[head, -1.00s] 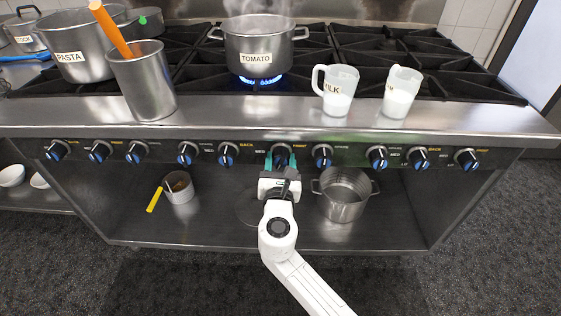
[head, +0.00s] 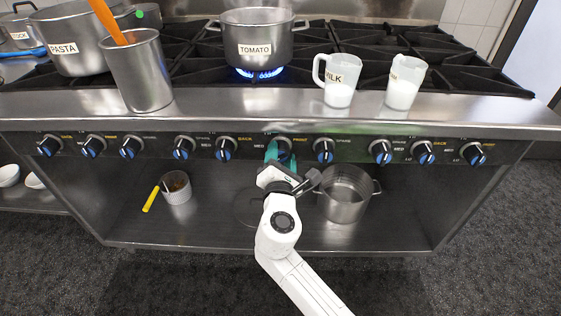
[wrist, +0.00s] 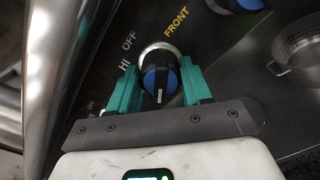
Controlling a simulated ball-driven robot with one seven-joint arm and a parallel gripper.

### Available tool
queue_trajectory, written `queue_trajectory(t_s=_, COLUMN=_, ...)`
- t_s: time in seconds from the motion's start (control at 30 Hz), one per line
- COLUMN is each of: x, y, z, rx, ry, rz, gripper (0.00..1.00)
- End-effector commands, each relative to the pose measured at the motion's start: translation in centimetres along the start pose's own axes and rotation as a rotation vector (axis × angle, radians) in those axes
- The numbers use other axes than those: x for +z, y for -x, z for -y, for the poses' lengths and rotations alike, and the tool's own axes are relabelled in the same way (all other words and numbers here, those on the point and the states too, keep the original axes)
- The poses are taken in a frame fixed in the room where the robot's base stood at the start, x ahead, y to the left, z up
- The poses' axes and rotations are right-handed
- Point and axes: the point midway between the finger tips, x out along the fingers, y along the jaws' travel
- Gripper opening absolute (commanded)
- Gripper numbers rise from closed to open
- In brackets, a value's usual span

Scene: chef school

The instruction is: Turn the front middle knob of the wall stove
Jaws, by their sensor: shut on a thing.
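The wall stove's front panel (head: 60,133) carries a row of black and blue knobs. The front middle knob (wrist: 158,73) sits between the teal fingers of my gripper (wrist: 160,88) in the wrist view, with a finger at each side. Its white mark points toward my gripper's palm. "OFF", "HI" and "FRONT" are printed beside it. In the head view my gripper (head: 279,152) reaches up to this knob, below the tomato pot (head: 262,30), and mostly hides it. My gripper is shut on the knob and its body is turned askew to the panel.
Blue flame (head: 259,73) burns under the tomato pot. Neighbouring knobs (head: 226,148) and (head: 324,150) flank my gripper closely. A steel pot (head: 345,195) stands on the shelf below, right beside my wrist. Two milk-like jugs (head: 338,82) and (head: 405,84) stand above on the stove's edge.

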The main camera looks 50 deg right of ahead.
Motion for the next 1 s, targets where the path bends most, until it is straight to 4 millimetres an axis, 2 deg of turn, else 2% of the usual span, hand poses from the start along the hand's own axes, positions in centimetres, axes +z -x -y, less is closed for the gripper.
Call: queue_trajectory(t_s=1.0, x=0.05, y=-0.25, z=0.53, rx=0.007, ry=-0.974, rz=0.01, gripper=0.18)
